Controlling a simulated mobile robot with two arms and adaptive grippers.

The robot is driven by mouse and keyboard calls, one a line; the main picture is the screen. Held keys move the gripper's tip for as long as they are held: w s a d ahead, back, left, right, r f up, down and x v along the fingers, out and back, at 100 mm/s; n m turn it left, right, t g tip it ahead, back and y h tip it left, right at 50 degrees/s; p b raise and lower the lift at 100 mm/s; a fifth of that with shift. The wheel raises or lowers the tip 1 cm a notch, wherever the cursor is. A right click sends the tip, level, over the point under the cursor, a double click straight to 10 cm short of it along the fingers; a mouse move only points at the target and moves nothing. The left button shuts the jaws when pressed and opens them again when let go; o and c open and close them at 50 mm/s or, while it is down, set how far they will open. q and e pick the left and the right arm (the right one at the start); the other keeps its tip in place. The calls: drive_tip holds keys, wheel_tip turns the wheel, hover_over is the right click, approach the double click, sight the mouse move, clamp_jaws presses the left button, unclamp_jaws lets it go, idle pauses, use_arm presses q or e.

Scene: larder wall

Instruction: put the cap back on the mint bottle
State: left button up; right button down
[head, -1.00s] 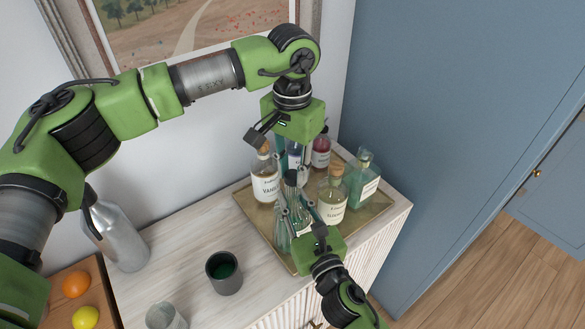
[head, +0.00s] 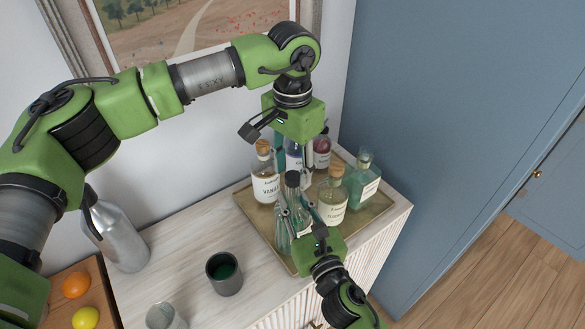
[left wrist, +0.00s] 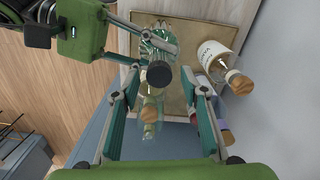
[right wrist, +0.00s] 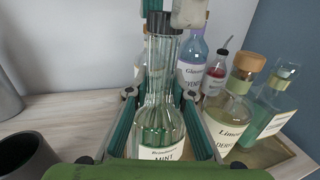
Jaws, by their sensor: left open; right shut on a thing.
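The mint bottle (right wrist: 160,128), ribbed clear glass with a "MINT" label, stands upright at the tray's front. My right gripper (head: 296,208) is shut around its body. The black cap (right wrist: 163,23) sits upright on top of the bottle's neck in the right wrist view. It shows as a dark knob (head: 292,179) in the head view and a dark disc (left wrist: 159,75) in the left wrist view. My left gripper (head: 293,160) points down above the bottle, its fingers open and apart on either side of the cap. How firmly the cap is seated cannot be told.
The tray (head: 246,203) also holds a vanilla bottle (head: 265,188), a corked bottle (head: 333,200), a teal bottle (head: 363,182) and a red bottle (head: 322,153) close by. A dark cup (head: 224,274) and metal bottle (head: 122,238) stand left on the cabinet.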

use_arm(q)
wheel_tip(320, 180, up, 4)
drive_tip(key=shift+r, duration=0.1)
drive_tip(key=shift+c, duration=0.3)
